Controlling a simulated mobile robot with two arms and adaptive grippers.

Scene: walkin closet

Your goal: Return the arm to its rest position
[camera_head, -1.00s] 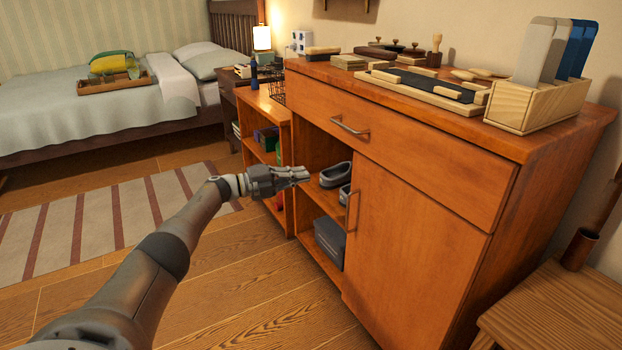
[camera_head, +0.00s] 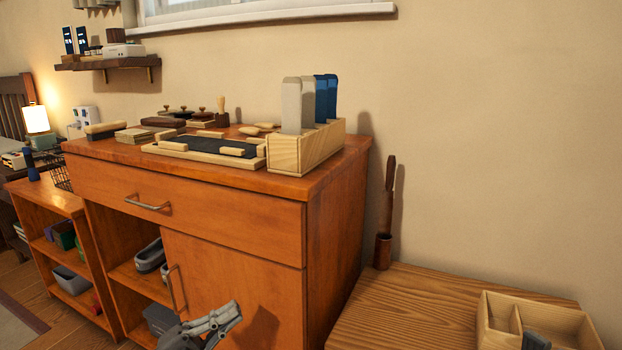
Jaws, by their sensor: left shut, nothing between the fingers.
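My left gripper (camera_head: 222,320) shows at the bottom of the head view, in front of the lower door of the orange-brown wooden cabinet (camera_head: 240,205). Its fingers are together and nothing is between them. They point up and to the right, and a shadow falls on the door beside them. I cannot tell whether the gripper touches the door. Most of my left arm is below the picture. My right gripper is not in view.
The cabinet has a drawer handle (camera_head: 147,203) and a door handle (camera_head: 176,288) facing me. A wooden holder (camera_head: 305,150) and trays stand on top. A low wooden table (camera_head: 410,310) with a divided box (camera_head: 560,325) is at the right. An open shelf (camera_head: 45,200) stands at the left.

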